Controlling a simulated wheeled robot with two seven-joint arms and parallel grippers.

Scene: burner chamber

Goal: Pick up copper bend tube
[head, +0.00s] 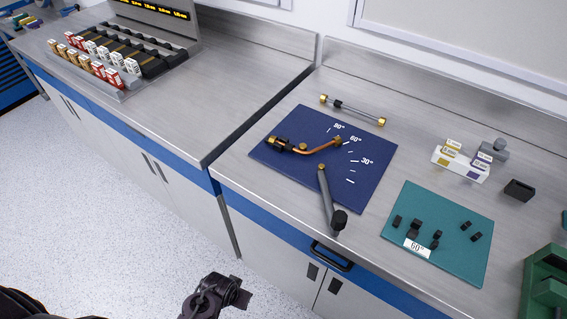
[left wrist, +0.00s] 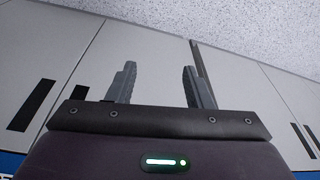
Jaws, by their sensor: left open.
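The copper bend tube (head: 312,149) lies on the dark blue bending mat (head: 278,174) on the right-hand counter. My left gripper (left wrist: 158,85) is open and empty in the left wrist view, in front of cabinet doors. A dark gripper (head: 222,292) shows low in the head view, over the floor and well away from the tube.
A straight tube with brass ends (head: 352,110) lies behind the blue mat. A teal mat (head: 458,265) with small black parts and a "60°" card is to the right. A white block (head: 460,163) stands behind it. The counter's front edge (head: 270,216) lies between gripper and tube.

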